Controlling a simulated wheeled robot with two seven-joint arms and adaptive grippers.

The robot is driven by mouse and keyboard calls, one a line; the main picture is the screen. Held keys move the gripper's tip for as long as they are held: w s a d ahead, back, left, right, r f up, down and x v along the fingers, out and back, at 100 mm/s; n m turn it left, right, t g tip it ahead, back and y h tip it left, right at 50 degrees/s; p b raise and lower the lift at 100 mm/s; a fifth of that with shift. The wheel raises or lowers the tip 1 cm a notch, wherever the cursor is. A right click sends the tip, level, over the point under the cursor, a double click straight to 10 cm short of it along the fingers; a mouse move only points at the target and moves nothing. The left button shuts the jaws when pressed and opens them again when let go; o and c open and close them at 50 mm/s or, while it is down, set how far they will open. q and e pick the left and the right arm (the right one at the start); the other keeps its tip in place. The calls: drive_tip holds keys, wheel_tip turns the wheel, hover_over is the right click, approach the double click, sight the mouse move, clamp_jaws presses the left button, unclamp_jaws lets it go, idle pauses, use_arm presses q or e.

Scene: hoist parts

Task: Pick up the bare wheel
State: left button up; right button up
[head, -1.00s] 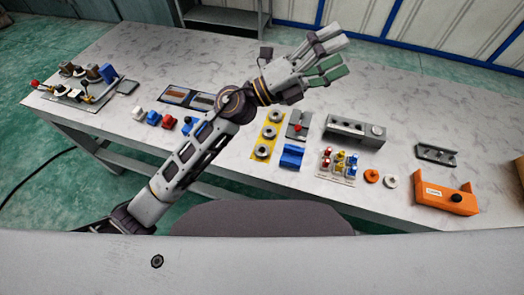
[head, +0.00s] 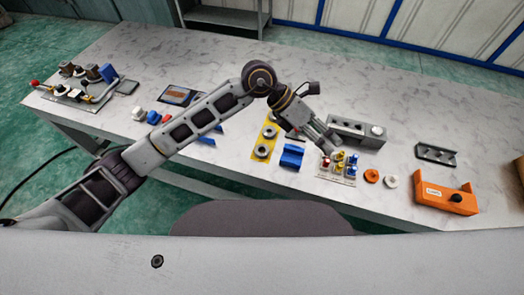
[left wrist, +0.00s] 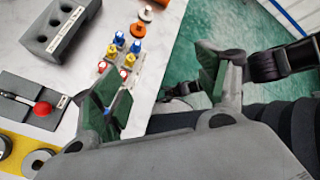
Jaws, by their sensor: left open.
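One grey wheel (left wrist: 38,160) shows at the lower left of the left wrist view. A flat orange disc (head: 371,176) and a white disc (head: 391,182) lie farther right. I cannot tell for certain which is the bare wheel. My left gripper (head: 328,142) is open, tilted down to the right above the small coloured parts. In the left wrist view its green-padded fingers (left wrist: 160,85) are spread with nothing held. My right gripper is not seen.
Small red, yellow and blue parts (head: 339,164) stand below my left gripper. A blue block (head: 291,157), a grey block with holes (head: 365,130), a grey slotted plate (head: 436,154) and an orange housing (head: 446,198) are nearby. The table's back right is clear.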

use_arm(q)
drive_tip(key=w+a+f+t+y, duration=0.1)
drive_tip(key=w+a+f+y, duration=0.1)
drive_tip(key=w+a+y, duration=0.2)
drive_tip(key=w+a+f+t+y, duration=0.2)
drive_tip(key=w+a+y, duration=0.3)
drive_tip(key=a, duration=0.6)
drive_tip(key=shift+a+f, duration=0.15)
drive_tip(key=shift+f, duration=0.55)
drive_tip(key=shift+w, duration=0.1)
drive_tip(key=shift+f+p, duration=0.35)
drive_tip(key=shift+f, duration=4)
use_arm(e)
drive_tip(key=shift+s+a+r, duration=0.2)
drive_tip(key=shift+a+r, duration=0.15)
use_arm(q)
drive_tip(key=shift+f, duration=0.15)
